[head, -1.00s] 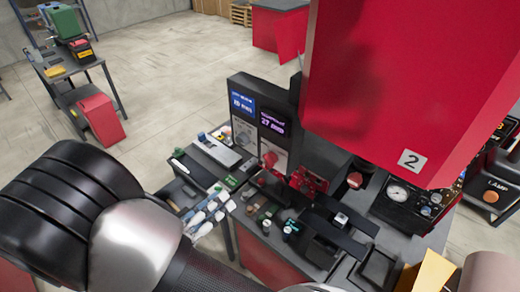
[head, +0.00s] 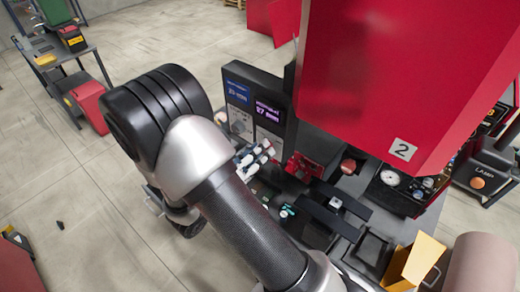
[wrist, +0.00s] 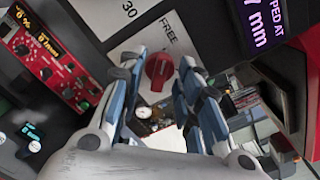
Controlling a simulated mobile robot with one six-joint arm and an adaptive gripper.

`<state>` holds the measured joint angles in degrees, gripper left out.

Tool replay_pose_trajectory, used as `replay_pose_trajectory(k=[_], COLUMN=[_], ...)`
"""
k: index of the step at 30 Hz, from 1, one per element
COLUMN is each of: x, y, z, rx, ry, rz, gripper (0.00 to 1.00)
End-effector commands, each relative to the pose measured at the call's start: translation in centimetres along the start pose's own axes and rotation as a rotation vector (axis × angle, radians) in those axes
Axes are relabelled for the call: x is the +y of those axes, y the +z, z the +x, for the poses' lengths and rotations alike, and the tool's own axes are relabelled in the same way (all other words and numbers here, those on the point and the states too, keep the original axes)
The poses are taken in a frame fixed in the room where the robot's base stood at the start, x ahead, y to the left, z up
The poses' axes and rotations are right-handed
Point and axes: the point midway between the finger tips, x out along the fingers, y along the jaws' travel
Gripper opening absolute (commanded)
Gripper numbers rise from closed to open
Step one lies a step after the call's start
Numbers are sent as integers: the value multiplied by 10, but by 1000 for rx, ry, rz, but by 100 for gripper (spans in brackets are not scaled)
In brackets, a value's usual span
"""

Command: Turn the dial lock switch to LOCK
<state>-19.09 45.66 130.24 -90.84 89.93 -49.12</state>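The dial lock switch is a red round knob (wrist: 158,72) on a pale plate of the dark display panel in the wrist view. The word FREE is printed above it; no LOCK mark shows, and I cannot tell the knob's exact setting. My gripper (wrist: 163,62) is open, its blue-grey fingers on either side of the knob in the picture. I cannot tell whether they touch it. In the head view my gripper (head: 256,152) is in front of the panel's lower part, and the knob cannot be made out there.
The dark panel (head: 238,92) carries two lit displays. A big red machine head (head: 390,75) with a label 2 overhangs on the right. A red control box (wrist: 50,60) is left in the wrist view. A yellow box (head: 415,262) stands at the front right.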

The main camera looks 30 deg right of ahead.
Motion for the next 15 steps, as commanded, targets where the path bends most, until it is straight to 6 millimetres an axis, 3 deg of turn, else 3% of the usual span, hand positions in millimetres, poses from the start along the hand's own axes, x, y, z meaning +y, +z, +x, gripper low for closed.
replay_pose_trajectory(k=[11,15], x=[0,0], y=[0,0], z=[8,7], rx=[0,-1], ry=[1,0], rz=[1,0], gripper=[32,24])
